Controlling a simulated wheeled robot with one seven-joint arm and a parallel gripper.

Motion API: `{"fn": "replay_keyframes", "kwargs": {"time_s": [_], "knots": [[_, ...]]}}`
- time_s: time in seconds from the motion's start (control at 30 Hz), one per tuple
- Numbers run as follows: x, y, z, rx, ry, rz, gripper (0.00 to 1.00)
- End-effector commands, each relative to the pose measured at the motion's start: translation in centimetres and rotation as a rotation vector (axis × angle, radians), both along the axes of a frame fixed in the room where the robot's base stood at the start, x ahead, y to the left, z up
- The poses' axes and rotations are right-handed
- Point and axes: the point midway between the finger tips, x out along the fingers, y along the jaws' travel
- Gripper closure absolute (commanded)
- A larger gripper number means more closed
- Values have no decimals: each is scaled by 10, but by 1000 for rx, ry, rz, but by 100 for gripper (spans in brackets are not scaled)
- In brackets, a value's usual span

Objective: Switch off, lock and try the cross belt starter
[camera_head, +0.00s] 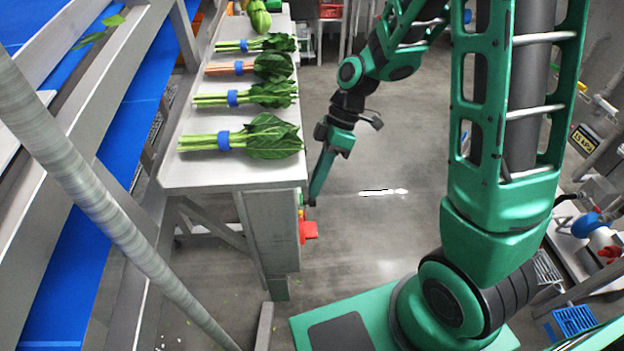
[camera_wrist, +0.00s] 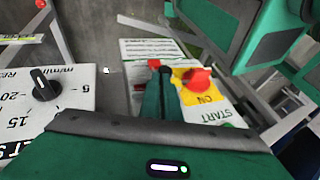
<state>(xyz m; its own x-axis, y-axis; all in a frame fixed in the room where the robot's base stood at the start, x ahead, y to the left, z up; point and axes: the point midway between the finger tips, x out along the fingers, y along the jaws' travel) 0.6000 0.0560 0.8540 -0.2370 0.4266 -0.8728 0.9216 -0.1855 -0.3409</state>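The starter box shows in the wrist view as a white panel with START lettering (camera_wrist: 216,117). A red rotary handle (camera_wrist: 196,78) sits on its yellow plate, beside the word ON. The red handle (camera_head: 309,231) also shows in the head view, on the side of the table end. My gripper (camera_wrist: 160,70) is in front of the panel, its fingers together with nothing visible between them. In the wrist view its tips lie just left of the handle and look apart from it. In the head view my gripper (camera_head: 312,203) points down just above the handle.
A steel table (camera_head: 235,176) carries several banded bunches of greens (camera_head: 240,138). A black dial (camera_wrist: 43,84) on a numbered speed panel is left in the wrist view. Blue belts (camera_head: 70,255) and a slanted pole (camera_head: 95,190) stand left. The floor right of the table is clear.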

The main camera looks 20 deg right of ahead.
Motion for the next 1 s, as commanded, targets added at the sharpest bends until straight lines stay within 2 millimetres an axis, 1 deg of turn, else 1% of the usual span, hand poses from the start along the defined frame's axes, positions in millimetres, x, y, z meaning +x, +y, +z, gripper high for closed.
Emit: {"fn": "replay_keyframes", "kwargs": {"time_s": [0.17,0.33,0.5,0.7,0.83,1.0], "knots": [[9,-2,5,1,-2,0,100],[27,-6,17,0,-1,9,100],[36,-21,50,1,-4,9,100],[45,-38,82,0,-3,8,100],[48,-45,96,0,0,7,100],[50,-50,104,0,1,7,100]]}}
